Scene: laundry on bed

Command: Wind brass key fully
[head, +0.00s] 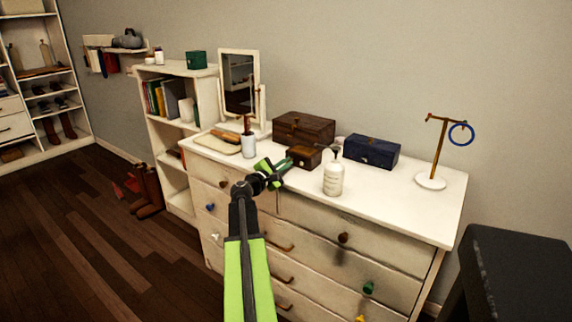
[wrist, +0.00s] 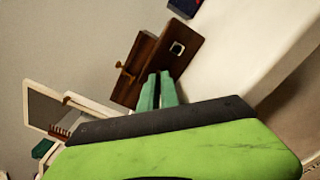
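A small brown wooden box (head: 304,156) sits on the white dresser top. In the wrist view the box (wrist: 172,65) fills the area just beyond my fingers, with a small silvery square plate on it. My gripper (head: 278,165) is just left of the box in the head view. In the wrist view the two green fingers of my gripper (wrist: 158,84) are close together with a narrow gap and hold nothing. The key is not clear in the head view.
A white pump bottle (head: 333,178) stands right of the box and a white cup (head: 248,145) stands left. Behind are a larger dark wooden box (head: 303,127), a blue box (head: 371,151) and a mirror (head: 239,85). The dresser top is clear between bottle and jewelry stand (head: 431,181).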

